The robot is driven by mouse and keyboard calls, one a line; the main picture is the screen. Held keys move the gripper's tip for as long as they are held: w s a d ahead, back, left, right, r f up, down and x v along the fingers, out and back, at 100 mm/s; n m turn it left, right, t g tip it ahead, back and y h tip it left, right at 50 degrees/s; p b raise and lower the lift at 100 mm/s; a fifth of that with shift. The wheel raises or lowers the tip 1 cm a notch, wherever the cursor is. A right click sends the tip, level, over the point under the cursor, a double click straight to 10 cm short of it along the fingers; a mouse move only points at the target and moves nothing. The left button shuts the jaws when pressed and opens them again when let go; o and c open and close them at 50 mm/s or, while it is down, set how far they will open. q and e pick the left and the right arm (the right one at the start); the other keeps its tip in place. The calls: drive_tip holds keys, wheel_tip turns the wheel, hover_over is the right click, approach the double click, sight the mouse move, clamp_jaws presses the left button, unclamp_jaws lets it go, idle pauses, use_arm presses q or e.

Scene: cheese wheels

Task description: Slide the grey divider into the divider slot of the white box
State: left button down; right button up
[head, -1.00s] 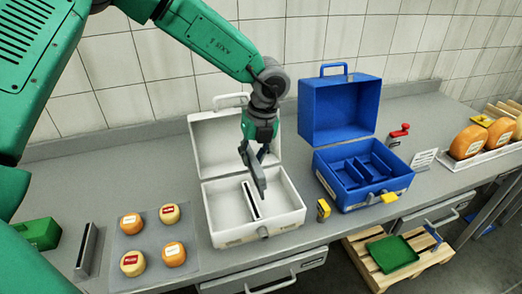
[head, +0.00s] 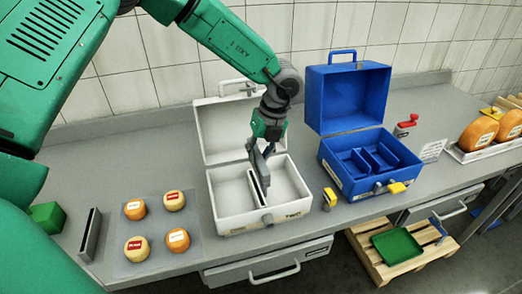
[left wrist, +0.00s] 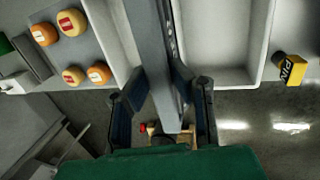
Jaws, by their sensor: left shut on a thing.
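The white box (head: 225,214) stands open on the counter, with its lid up at the back. A narrow divider slot with a dark gap (head: 255,190) runs front to back inside it. My left gripper (head: 263,153) is over the box interior, shut on the grey divider (head: 261,168). My right gripper is not in view.
An open blue box (head: 340,175) stands to the right, with a yellow-and-black item (head: 330,199) between the boxes. A grey mat (head: 187,222) with several small cheese wheels and a grey upright holder (head: 90,235) lie left. The counter's front edge is close.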

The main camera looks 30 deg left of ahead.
use_arm(q)
drive_tip(key=shift+a+f, duration=0.25)
drive_tip(key=shift+f, duration=0.35)
drive_tip(key=shift+a+f+b, duration=0.35)
drive_tip(key=shift+a+f, duration=0.1)
drive_tip(key=shift+f, duration=0.2)
drive_tip(key=shift+d+r, duration=0.1)
drive_tip(key=shift+d, duration=0.3)
drive_tip(key=shift+d+r, duration=0.1)
drive_tip(key=shift+d, duration=0.15)
drive_tip(key=shift+s+a+p, duration=0.1)
drive_tip(key=shift+a+p, duration=0.3)
drive_tip(key=shift+a, duration=0.4)
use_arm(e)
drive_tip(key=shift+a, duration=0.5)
use_arm(q)
drive_tip(key=shift+d, duration=0.4)
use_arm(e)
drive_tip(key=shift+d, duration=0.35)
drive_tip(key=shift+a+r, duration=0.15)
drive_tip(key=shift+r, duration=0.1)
use_arm(q)
drive_tip(key=shift+a, duration=0.15)
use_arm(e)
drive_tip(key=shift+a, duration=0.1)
